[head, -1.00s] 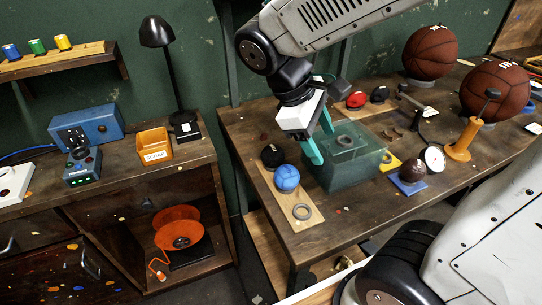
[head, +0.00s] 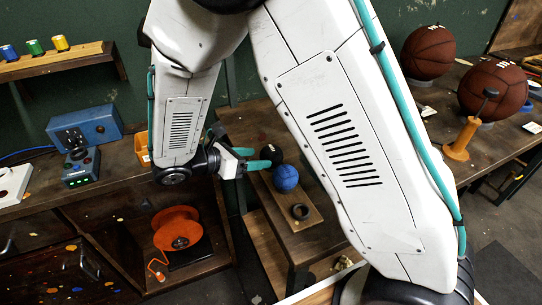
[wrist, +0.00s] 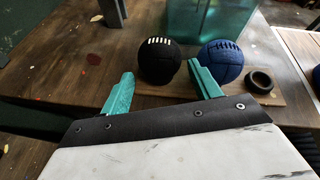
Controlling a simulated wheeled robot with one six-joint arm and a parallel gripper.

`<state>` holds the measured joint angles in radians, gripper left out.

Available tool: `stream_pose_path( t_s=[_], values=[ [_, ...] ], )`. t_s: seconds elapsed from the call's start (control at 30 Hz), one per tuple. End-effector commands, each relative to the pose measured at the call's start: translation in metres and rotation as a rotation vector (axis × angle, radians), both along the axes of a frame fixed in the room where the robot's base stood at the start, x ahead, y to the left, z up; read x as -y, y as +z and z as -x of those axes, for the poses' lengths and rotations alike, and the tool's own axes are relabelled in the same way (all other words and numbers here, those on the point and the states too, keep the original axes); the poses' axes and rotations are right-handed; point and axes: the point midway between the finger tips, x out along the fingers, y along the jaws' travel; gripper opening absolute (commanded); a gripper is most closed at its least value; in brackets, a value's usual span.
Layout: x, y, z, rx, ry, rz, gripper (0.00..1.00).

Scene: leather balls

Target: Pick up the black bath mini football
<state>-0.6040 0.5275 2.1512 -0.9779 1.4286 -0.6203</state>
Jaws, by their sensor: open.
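The black mini football (head: 277,154) sits at the far end of a wooden board (head: 316,217). In the wrist view the black ball (wrist: 159,65) shows white lacing, between and just beyond my fingertips. My gripper (head: 268,158) is open, its teal fingers reaching from the left toward the ball. In the wrist view, the right finger of my gripper (wrist: 160,74) points at the gap between the black and blue balls; the left finger stands clear of the black ball. I cannot tell whether either finger touches it.
A blue ball (head: 285,179) sits close beside the black one, with an empty dark ring (head: 300,211) beyond it on the board. A translucent teal bin (wrist: 197,18) stands behind the balls. My arm hides much of the table. Two basketballs (head: 430,52) (head: 493,88) are at the right.

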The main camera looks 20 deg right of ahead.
Motion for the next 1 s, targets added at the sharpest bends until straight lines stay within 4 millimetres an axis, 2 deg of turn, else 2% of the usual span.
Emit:
stream_pose_path(
  t_s=[0.17, 0.4, 0.67, 0.77, 1.0],
  values=[
    [0.015, -0.006, -0.002, -0.001, -0.003, -0.001, 0.62],
    [0.048, -0.018, -0.006, 0.0, -0.006, -0.001, 0.62],
    [0.053, -0.02, -0.007, 0.001, -0.003, -0.003, 0.62],
    [0.053, -0.02, -0.007, 0.001, -0.003, -0.002, 0.35],
    [0.052, -0.019, -0.007, 0.002, -0.003, -0.002, 0.33]
  ],
)
